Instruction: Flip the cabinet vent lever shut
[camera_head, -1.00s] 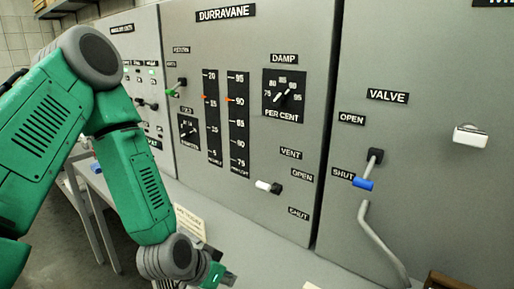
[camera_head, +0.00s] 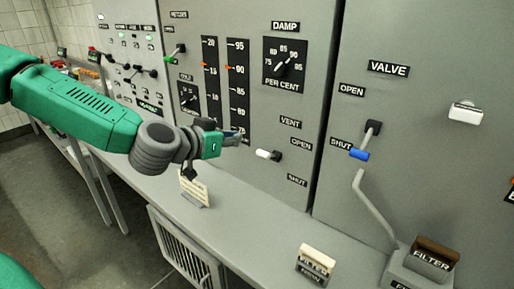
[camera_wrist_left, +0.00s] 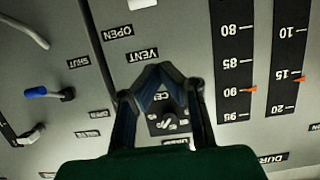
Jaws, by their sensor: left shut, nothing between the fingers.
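The vent lever (camera_head: 263,154) has a white grip and a dark pivot on the grey cabinet face. Its grip points left, at a height nearer the OPEN label (camera_head: 301,143) than the SHUT label (camera_head: 297,180). In the left wrist view, which is upside down, a white piece that looks like the lever (camera_wrist_left: 142,3) is cut off by the top edge. My left gripper (camera_head: 238,138) is shut and empty, up and left of the lever, apart from it. Its closed fingers also show in the wrist view (camera_wrist_left: 160,72). My right gripper is not in view.
A blue-tipped valve lever (camera_head: 360,154) sits on the panel to the right, above a bent grey pipe (camera_head: 375,210). A ledge (camera_head: 250,215) below carries a card (camera_head: 194,188) and a FILTER block (camera_head: 316,263). A brown FILTER block (camera_head: 433,257) stands at right.

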